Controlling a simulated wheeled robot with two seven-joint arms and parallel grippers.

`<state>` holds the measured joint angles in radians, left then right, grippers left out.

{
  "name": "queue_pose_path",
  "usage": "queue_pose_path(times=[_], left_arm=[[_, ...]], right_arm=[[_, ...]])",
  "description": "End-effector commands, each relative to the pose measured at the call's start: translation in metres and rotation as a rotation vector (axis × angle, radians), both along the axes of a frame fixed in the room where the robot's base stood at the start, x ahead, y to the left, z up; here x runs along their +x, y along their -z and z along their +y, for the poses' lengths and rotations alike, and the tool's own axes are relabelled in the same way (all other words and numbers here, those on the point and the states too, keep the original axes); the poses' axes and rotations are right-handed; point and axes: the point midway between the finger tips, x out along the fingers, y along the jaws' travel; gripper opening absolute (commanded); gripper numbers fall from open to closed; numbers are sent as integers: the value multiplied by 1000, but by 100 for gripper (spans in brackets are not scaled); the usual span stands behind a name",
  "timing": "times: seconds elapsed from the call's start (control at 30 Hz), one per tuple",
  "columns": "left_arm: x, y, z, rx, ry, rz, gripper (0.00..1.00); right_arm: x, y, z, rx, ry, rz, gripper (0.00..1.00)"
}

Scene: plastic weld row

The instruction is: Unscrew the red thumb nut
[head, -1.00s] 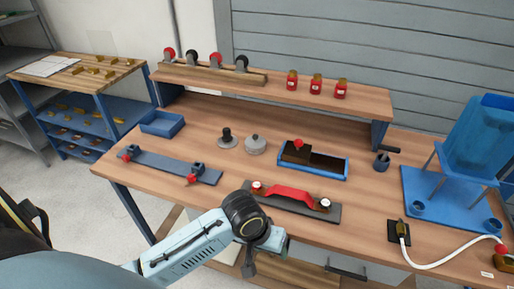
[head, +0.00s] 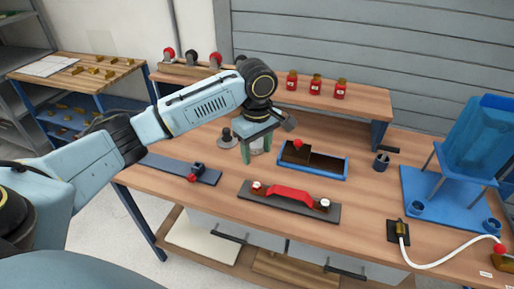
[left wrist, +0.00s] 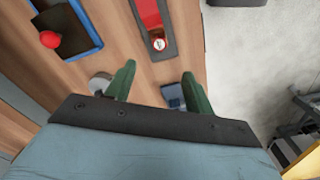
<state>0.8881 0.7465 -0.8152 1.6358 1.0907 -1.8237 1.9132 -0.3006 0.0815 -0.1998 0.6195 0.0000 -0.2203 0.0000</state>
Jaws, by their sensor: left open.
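A dark plate (head: 290,207) lies near the bench's front edge with a red handle (head: 290,195) across it. A small red nut-like piece (head: 256,187) with a pale top stands at its left end, and a whitish one (head: 325,204) at its right end. In the left wrist view a red piece with a white top (left wrist: 158,43) sits on the dark plate, ahead of the fingertips. My left gripper (head: 257,150) is open and empty, its green fingers pointing down above the bench behind the plate; the fingers also show in the left wrist view (left wrist: 158,72). My right gripper is out of view.
A blue tray (head: 345,170) holds a brown block with a red ball knob (head: 298,143). Red jars (head: 315,85) stand on the shelf.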

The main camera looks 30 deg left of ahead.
Motion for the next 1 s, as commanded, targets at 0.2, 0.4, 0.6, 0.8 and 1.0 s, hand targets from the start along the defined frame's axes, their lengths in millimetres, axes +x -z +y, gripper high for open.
queue_pose_path(times=[0.2,0.4,0.6,0.8,1.0], left_arm=[[0,25,2,1,-13,5,53],[0,65,2,2,-11,4,53],[0,102,1,2,-10,2,53],[0,125,1,1,-8,0,53],[0,132,1,2,-8,-1,53]], right_arm=[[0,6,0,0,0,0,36],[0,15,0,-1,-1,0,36],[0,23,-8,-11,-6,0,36],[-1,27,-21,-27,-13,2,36],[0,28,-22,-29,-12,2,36]])
